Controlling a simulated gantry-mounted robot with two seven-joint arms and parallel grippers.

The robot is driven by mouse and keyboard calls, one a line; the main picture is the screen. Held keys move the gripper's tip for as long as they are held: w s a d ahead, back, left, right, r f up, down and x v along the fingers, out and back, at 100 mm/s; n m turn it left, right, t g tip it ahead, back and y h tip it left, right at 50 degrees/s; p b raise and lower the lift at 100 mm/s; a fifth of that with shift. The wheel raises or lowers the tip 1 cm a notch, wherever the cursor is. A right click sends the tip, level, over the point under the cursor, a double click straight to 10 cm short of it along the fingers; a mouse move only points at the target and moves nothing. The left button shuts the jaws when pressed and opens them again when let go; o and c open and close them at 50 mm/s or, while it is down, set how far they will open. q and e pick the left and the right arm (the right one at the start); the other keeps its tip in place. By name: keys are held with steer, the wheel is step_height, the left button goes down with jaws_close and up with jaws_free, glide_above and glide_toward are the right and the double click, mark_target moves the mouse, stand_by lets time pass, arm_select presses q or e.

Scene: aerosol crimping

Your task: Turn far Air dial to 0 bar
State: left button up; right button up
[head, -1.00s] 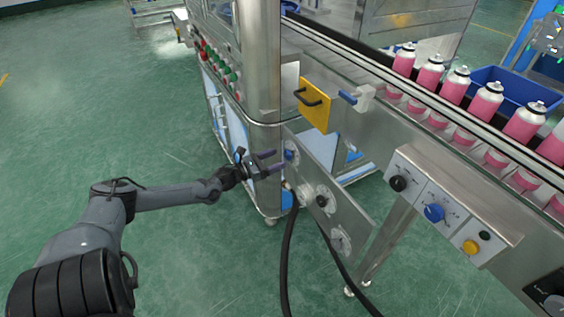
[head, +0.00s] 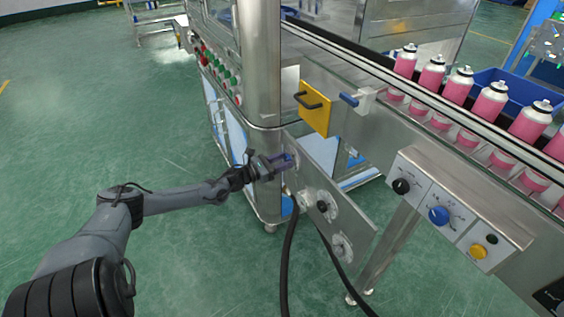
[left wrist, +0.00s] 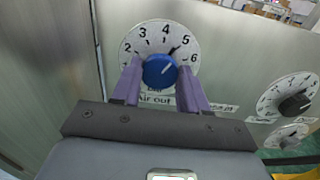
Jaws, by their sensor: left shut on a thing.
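The far Air dial is a white round face with numbers and a blue knob (left wrist: 159,71), above a label that reads "Air out". The white mark on the knob points up and to the right, towards the 5 side of the face. My left gripper (head: 287,160) is at the far end of the steel panel (head: 318,176) in the head view and hides most of this dial there. In the left wrist view its two purple fingers (left wrist: 158,85) stand on either side of the blue knob, shut on it. My right gripper is not in view.
A second dial with a black knob (head: 322,206) and a lower dial (head: 341,245) sit nearer on the same panel. Black hoses (head: 287,260) hang below. A yellow plate with a handle (head: 314,107) is above. Open floor lies to the left.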

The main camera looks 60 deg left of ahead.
arm_select(q)
steer(key=shift+c, duration=0.7)
